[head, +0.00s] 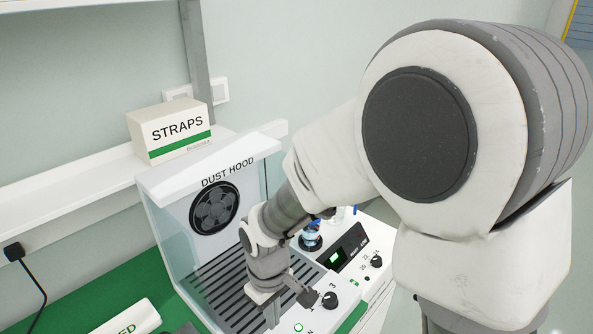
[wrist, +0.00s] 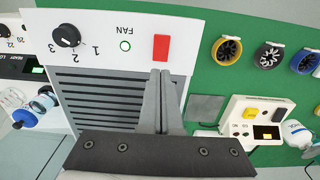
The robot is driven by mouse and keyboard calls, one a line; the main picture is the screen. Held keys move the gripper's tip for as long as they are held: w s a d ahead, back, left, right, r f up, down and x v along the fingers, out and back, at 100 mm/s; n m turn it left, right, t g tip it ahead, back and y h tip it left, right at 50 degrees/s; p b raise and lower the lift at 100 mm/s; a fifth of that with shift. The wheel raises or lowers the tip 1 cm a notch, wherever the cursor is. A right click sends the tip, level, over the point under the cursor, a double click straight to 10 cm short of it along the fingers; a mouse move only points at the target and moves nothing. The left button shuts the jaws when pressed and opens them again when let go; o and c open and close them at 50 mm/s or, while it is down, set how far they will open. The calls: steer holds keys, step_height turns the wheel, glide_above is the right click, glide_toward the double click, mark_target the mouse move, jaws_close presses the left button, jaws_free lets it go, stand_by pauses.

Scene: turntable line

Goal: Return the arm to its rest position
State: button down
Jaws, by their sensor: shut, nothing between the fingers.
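My arm reaches from the right of the head view over the dust hood (head: 165,185). My gripper (head: 271,318) points down near the hood's front. In the wrist view my gripper (wrist: 160,76) is shut and empty, its fingertips close to a red switch (wrist: 161,48) on the hood's front panel. I cannot tell whether they touch it. A black fan knob (wrist: 66,36) marked 1, 2, 3 and a lit green lamp (wrist: 125,46) are on the same panel. The arm hides part of the hood in the head view.
A STRAPS box (head: 170,131) stands on the shelf behind. A device with a lit display (head: 337,259) stands right of the hood. Several small wheels (wrist: 227,50) and a white device (wrist: 256,121) lie on the green surface (wrist: 200,75).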

steer(key=d+r+m+t, duration=0.3)
steer(key=d+r+m, duration=0.1)
steer(key=d+r, duration=0.7)
steer(key=s+d+r+m+t, duration=0.2)
steer(key=s+d+r+m, duration=0.3)
steer(key=s+d+r, duration=0.3)
steer(key=shift+s+d+r+m+t, duration=0.15)
steer(key=shift+d+r+m+t, duration=0.2)
steer(key=shift+d+r, duration=0.3)
steer(key=shift+a, duration=0.25)
